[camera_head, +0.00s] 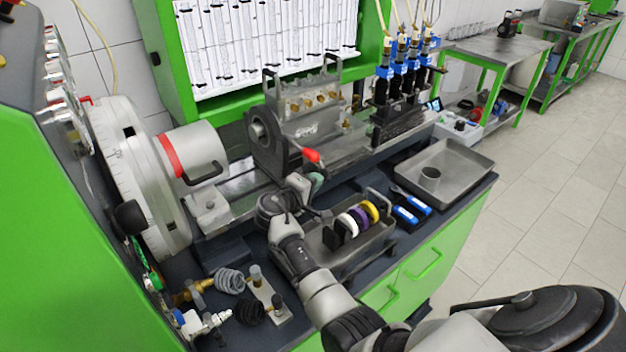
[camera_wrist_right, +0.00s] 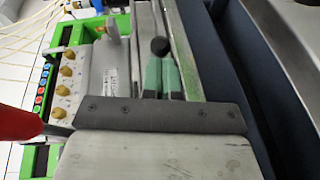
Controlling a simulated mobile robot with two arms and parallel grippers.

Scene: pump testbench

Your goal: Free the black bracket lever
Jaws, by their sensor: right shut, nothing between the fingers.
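The black bracket (camera_head: 264,142) stands upright on the bench rail, at the left end of the grey metal pump (camera_head: 308,108). Its lever has a red grip (camera_head: 312,156) that points right and toward me. A red shape (camera_wrist_right: 18,123), apparently this grip, is cut off at the left edge of the right wrist view. My right gripper (camera_head: 317,181) is just below and in front of the red grip, apart from it. Its green fingertips (camera_wrist_right: 161,78) are together and empty. A black ball-shaped knob (camera_wrist_right: 159,46) shows just past the fingertips; I cannot tell whether they touch. My left gripper is out of view.
Blue-labelled items (camera_head: 405,215) and a metal tray (camera_head: 474,163) lie to the right. A large white disc (camera_head: 125,170) and cylinder stand left. Injectors (camera_head: 400,85) stand behind on the rail.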

